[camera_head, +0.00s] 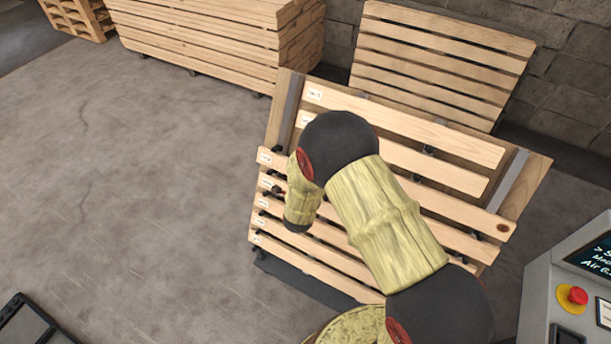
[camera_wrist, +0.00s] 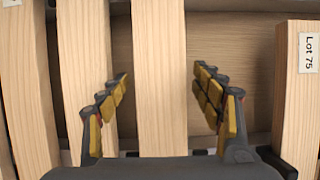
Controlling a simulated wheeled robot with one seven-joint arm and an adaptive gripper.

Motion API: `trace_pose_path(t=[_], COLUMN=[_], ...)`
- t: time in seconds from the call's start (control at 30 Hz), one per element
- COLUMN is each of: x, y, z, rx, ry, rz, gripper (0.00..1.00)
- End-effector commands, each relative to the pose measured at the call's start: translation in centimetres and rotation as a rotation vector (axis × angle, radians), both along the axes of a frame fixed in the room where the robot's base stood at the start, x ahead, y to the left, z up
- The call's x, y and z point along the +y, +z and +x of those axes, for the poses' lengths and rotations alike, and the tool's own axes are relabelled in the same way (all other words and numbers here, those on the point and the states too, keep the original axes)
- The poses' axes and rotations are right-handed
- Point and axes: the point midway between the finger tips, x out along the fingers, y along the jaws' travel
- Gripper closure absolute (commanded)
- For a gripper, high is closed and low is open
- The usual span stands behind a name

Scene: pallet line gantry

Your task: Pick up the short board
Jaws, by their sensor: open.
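Several pale boards lie across a tilted wooden rack (camera_head: 527,186). The second board from the top (camera_head: 447,172) looks the shortest, but my arm hides part of it, so I cannot be sure. In the wrist view my gripper (camera_wrist: 160,78) is open, with one finger on either side of a plain middle board (camera_wrist: 158,45). No contact shows, and I cannot tell whether this is the short board. A board labelled "Lot 75" (camera_wrist: 295,100) stands to its right, across a wider gap. In the head view my arm hides the fingertips.
Behind the rack are a large stack of boards (camera_head: 200,40) and a leaning slatted pallet (camera_head: 440,50) against a block wall. A control console with a red button (camera_head: 577,295) stands at the lower right. Grey floor (camera_head: 120,170) is open at the left.

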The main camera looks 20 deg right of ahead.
Motion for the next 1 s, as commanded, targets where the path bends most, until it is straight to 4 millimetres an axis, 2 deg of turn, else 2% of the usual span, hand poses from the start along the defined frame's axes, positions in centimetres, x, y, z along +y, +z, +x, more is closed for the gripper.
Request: trace_pose_path(t=[0.17, 1.0], x=[0.02, 0.02], y=[0.05, 0.02], z=[-0.02, -0.06], rx=[0.001, 0.001], ry=[0.0, 0.001], rz=[0.0, 0.0], gripper=[0.34, 0.82])
